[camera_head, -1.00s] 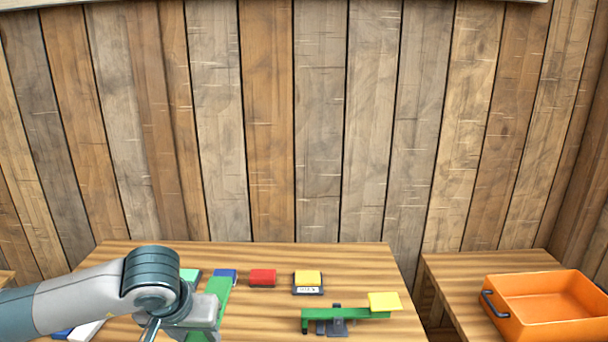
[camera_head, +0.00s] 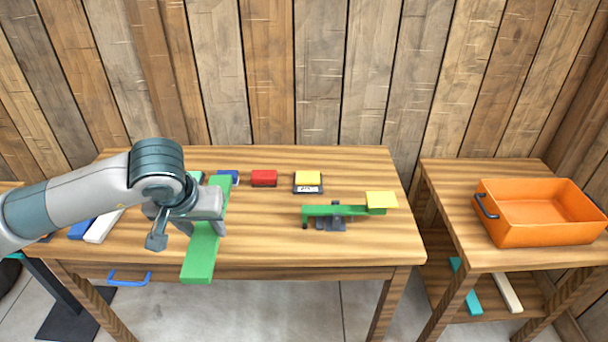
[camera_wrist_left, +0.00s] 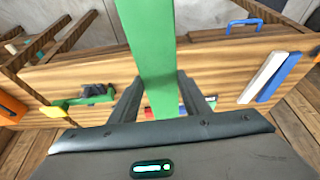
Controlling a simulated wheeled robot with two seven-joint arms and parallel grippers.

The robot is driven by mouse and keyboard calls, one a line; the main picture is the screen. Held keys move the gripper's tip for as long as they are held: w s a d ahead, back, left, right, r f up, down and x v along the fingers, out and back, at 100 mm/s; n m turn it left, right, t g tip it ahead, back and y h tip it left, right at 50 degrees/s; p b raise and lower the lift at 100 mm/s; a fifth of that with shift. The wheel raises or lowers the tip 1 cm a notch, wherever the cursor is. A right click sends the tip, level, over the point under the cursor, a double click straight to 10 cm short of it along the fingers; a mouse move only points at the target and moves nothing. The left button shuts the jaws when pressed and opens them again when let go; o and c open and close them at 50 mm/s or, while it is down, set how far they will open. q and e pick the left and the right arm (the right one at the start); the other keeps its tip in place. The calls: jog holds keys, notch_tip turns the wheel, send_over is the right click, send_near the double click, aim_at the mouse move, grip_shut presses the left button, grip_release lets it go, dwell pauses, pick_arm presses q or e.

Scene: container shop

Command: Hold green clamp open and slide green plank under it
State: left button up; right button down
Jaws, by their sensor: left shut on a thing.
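The green plank (camera_head: 203,250) is held by my left gripper (camera_head: 200,215) at the left of the table, and its near end reaches over the front edge. In the left wrist view the plank (camera_wrist_left: 150,60) runs between the two fingers of the left gripper (camera_wrist_left: 158,95). The green clamp (camera_head: 345,211) stands on the table to the right, on a dark grey base, with a yellow pad (camera_head: 381,200) at its right end. It also shows at the left in the left wrist view (camera_wrist_left: 88,97). My right gripper is not in view.
A red block (camera_head: 264,178), a yellow block on a dark labelled base (camera_head: 308,181) and a blue block (camera_head: 229,176) line the back. A white plank (camera_head: 103,226) and a blue plank (camera_head: 80,229) lie left. An orange crate (camera_head: 540,233) sits on the right table. The table's middle is clear.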

pick_arm(q)
jog(key=n, duration=0.1)
jog(key=w+f+n+y, duration=0.1)
jog(key=n, duration=0.1)
jog(key=w+f+n, duration=0.1)
jog(key=shift+w+d+n+y, duration=0.15)
jog(key=shift+d+n+y, duration=0.15)
jog(key=shift+n+y, duration=0.1)
jog(key=w+a+f+m+g+h, duration=0.1)
jog(key=w+f+m+g+h, duration=0.1)
jog(key=w+m, duration=0.8)
jog(key=w+a+f+m+g+h, duration=0.1)
jog(key=w+f+m+g+h, duration=0.1)
jog(key=w+f+m+h, duration=0.2)
jog(key=w+f+m, duration=0.3)
jog(key=w+m, duration=0.3)
jog(key=m, duration=0.3)
jog(key=shift+w+a+h, duration=0.15)
jog(key=shift+a+h, duration=0.05)
jog(key=shift+h, duration=0.1)
jog(key=shift+f, duration=0.3)
jog(key=shift+f, duration=3.5)
